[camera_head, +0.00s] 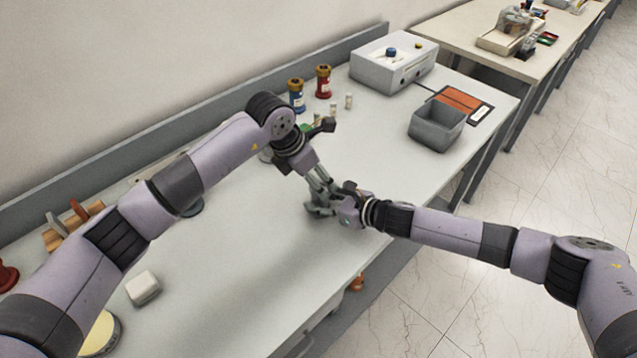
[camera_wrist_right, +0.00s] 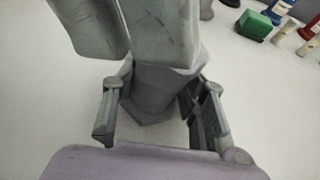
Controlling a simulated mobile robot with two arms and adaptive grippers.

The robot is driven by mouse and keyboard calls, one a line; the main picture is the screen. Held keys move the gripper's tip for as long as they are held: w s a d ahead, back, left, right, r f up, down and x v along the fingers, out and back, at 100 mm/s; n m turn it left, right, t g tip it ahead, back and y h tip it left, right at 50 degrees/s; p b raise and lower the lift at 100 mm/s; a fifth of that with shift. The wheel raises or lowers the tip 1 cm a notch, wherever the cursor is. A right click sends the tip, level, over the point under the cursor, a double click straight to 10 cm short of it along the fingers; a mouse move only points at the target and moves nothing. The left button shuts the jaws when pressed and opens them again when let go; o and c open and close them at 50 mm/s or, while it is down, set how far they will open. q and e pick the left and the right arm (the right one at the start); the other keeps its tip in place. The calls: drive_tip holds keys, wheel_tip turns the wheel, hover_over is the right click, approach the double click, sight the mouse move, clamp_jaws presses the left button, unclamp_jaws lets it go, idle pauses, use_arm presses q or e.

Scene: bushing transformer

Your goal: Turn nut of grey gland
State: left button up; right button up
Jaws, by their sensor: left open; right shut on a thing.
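The grey gland (camera_wrist_right: 160,88) sits between the two fingers of my right gripper (camera_wrist_right: 160,112). Its wide angular lower part shows there, over the white tabletop. My right gripper (camera_head: 332,205) is shut on the gland from the right side, low above the table. My left gripper (camera_head: 320,186) comes down from above, its fingers open and close to the gland's top. In the right wrist view its big grey fingers (camera_wrist_right: 88,25) cover the upper part of the gland, so the nut is mostly hidden. In the head view the grippers hide most of the gland.
A blue-and-white bushing (camera_head: 297,95) and a red one (camera_head: 323,81) stand at the back, with small pale parts nearby. A grey bin (camera_head: 437,128) and a control box (camera_head: 393,65) are farther right. A white block (camera_head: 143,288) lies at left. The middle front table is clear.

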use_arm(q)
drive_tip(key=shift+x, duration=1.65)
drive_tip(key=shift+r, duration=0.1)
drive_tip(key=c, duration=1.2)
drive_tip(key=shift+o, duration=0.2)
drive_tip(key=shift+n+t+y, duration=0.5)
drive_tip(key=shift+n, duration=1)
drive_tip(key=o, duration=1.2)
drive_tip(key=shift+c, duration=0.2)
